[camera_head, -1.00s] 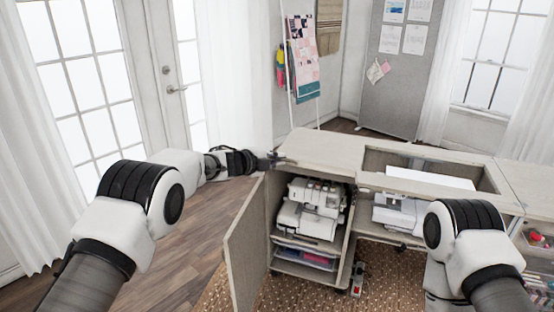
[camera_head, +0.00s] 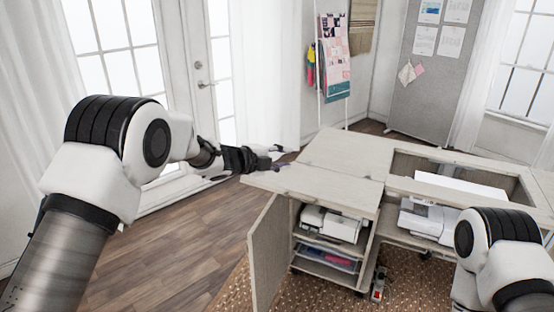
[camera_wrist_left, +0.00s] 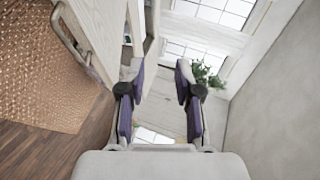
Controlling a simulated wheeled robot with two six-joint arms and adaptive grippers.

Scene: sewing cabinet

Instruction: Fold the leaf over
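The sewing cabinet's pale wooden top has a seam across its left part. The leaf (camera_head: 322,187) is the panel on the near side of this seam, lying roughly level and reaching out above the open compartment. My left gripper (camera_head: 282,157) is at the leaf's far left edge; I cannot tell whether it touches. Its two fingers stand apart with nothing between them in the left wrist view (camera_wrist_left: 160,80). My right arm shows at the lower right, but its gripper is out of view.
The cabinet door (camera_head: 268,256) hangs open at the front left. A white machine (camera_head: 335,224) sits on a shelf under the leaf, partly hidden. Another white machine (camera_head: 425,214) stands in the middle bay. Wooden floor (camera_head: 200,240) is clear to the left.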

